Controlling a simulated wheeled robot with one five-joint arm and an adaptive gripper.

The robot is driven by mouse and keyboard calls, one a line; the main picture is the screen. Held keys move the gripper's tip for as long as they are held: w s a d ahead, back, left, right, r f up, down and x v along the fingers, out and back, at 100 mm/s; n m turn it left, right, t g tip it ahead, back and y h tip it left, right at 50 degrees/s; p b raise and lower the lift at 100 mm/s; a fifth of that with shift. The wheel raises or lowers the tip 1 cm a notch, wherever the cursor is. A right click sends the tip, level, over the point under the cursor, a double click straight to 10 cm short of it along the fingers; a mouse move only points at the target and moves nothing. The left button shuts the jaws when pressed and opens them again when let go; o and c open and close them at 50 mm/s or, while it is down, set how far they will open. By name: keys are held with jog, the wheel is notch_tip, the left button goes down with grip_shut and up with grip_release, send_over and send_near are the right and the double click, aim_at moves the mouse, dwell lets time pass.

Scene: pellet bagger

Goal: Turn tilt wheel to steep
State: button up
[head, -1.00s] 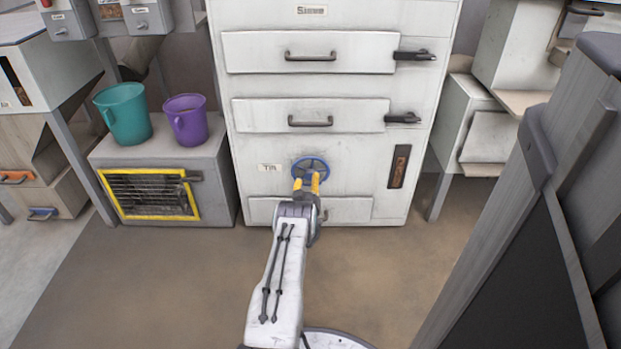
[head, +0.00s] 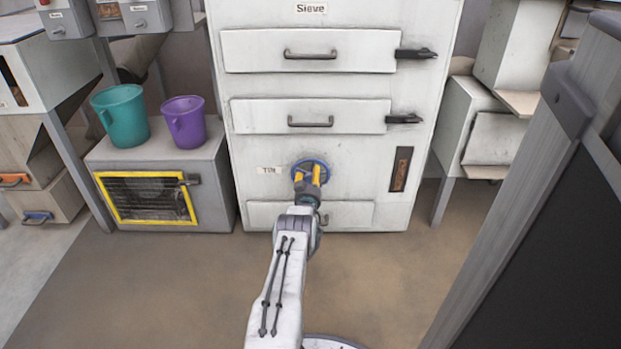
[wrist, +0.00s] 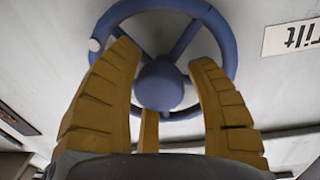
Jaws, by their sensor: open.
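The blue tilt wheel (head: 310,163) is on the front of the white sieve cabinet (head: 251,217), right of a "Tilt" label (head: 269,170). It also shows in the wrist view (wrist: 161,82), with its hub, spokes and a small pale knob (wrist: 94,45) on the rim. My gripper (head: 309,172) is at the lower part of the wheel. In the wrist view its yellow fingers (wrist: 165,60) are spread either side of the hub, over the lower rim, with a third finger below the hub. The gripper is open; whether it touches the wheel I cannot tell.
Two drawers with handles (head: 310,54) sit above the wheel and another panel below it. A dark slot plate (head: 400,169) is to its right. A teal bucket (head: 121,114) and a purple bucket (head: 185,122) stand left. A grey panel (head: 560,190) rises close on the right.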

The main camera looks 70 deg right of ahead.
jog(key=c, duration=1)
